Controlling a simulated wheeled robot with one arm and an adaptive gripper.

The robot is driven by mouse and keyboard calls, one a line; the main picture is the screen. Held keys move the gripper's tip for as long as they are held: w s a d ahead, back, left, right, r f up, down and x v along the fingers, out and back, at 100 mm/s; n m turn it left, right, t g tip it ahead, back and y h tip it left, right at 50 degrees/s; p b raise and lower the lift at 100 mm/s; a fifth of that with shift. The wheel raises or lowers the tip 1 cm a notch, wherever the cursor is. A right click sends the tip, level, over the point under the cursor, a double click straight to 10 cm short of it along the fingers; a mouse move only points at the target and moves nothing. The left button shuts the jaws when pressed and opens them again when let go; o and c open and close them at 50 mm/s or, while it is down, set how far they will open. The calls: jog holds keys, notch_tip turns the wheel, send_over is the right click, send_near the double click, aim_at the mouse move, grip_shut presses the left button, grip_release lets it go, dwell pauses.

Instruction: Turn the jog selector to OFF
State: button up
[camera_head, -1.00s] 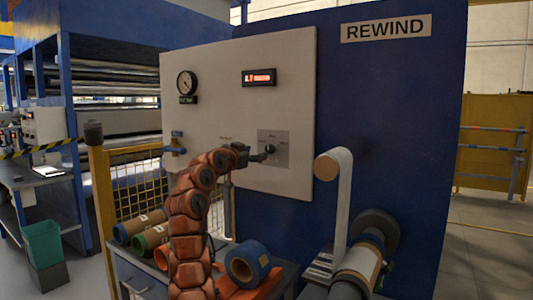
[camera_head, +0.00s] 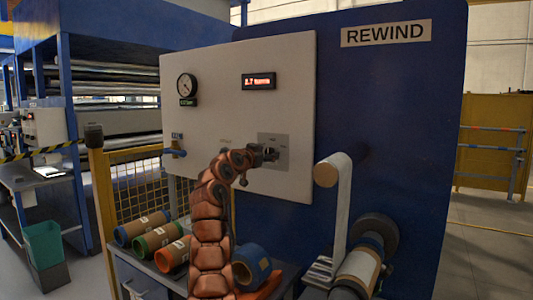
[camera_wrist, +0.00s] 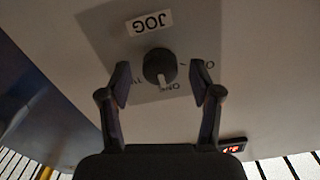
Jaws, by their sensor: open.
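The jog selector (camera_wrist: 160,66) is a round black knob on a grey plate (camera_wrist: 100,30), shown upside down in the wrist view. Its JOG label (camera_wrist: 149,22) is readable; the position labels around it are too small or partly covered to read surely. A light pointer mark on the knob points down in that picture. My gripper (camera_wrist: 160,80) is open, one finger on each side of the knob, with gaps showing. In the head view my gripper (camera_head: 268,154) is in front of the plate (camera_head: 281,161) and mostly hides the knob.
The white panel (camera_head: 215,80) also carries a gauge (camera_head: 187,86), a red display (camera_head: 259,81) and a blue valve handle (camera_head: 175,153). Several film rolls (camera_head: 158,240) lie on the bench below. A roller with film (camera_head: 327,172) sticks out right of the panel.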

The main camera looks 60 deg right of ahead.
jog(key=shift+d, duration=0.1)
jog(key=shift+c, duration=0.2)
jog(key=c, duration=1.1)
jog(key=shift+n, duration=0.3)
jog(key=n, duration=0.4)
jog(key=shift+n, duration=0.4)
jog(key=n, duration=0.2)
jog(key=shift+n, duration=0.3)
jog(key=shift+w+n+b, duration=0.1)
jog(key=shift+n+b, duration=0.3)
jog(key=shift+n, duration=1.5)
